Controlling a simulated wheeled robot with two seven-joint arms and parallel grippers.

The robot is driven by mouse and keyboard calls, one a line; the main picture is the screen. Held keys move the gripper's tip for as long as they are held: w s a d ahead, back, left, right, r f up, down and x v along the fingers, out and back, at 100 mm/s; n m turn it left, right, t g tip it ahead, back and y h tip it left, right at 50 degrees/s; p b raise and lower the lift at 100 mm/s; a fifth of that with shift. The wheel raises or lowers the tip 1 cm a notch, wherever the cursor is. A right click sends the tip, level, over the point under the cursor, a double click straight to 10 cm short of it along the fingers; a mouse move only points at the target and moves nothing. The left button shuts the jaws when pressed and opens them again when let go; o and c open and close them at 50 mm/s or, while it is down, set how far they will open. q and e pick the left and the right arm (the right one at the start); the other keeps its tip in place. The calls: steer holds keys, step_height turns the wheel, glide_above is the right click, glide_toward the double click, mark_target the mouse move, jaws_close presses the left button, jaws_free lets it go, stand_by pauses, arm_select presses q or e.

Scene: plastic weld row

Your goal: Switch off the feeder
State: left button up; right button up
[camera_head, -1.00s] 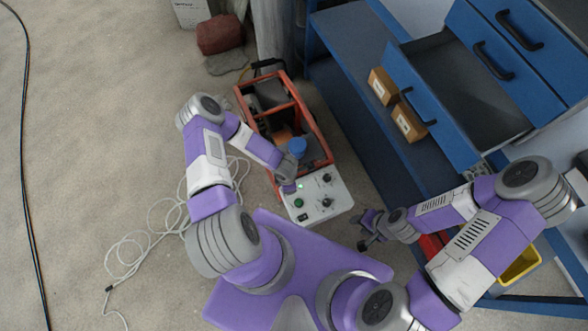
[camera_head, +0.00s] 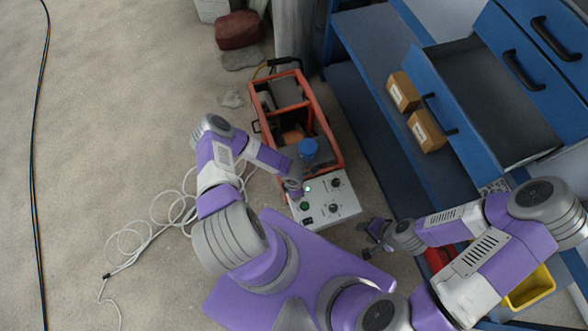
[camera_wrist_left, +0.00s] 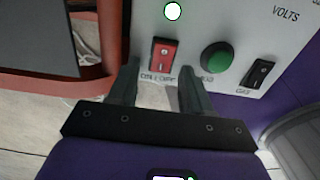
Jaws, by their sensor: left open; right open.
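The feeder (camera_head: 326,143) is an orange-framed machine with a white control panel (camera_head: 340,205) at its near end. In the left wrist view the panel carries a red rocker switch (camera_wrist_left: 162,55), a green round button (camera_wrist_left: 217,56) and a black rocker marked GAS (camera_wrist_left: 262,72). A lamp (camera_wrist_left: 172,11) above the red switch is lit; it looks green in the head view (camera_head: 308,189). My left gripper (camera_wrist_left: 158,72) is open, its fingertips just below and either side of the red switch. Contact cannot be told. My right gripper (camera_head: 372,238) is open and empty, right of the panel.
A blue workbench (camera_head: 385,130) with an open drawer and two cardboard boxes (camera_head: 415,110) stands to the right. A yellow bin (camera_head: 530,288) is at lower right. A white cable (camera_head: 150,235) lies coiled on the floor at left. Open floor lies further left.

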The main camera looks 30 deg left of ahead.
arm_select(q)
jaws_close()
steer(key=shift+w+d+r+g+y+p, duration=0.1)
steer(key=shift+d+g+y+p, duration=0.05)
steer(key=shift+g+y+p, duration=0.35)
steer(key=shift+w+g+y, duration=0.15)
steer(key=shift+g+y, duration=0.35)
steer(key=shift+g, duration=0.1)
jaws_free()
steer(key=shift+d, duration=0.1)
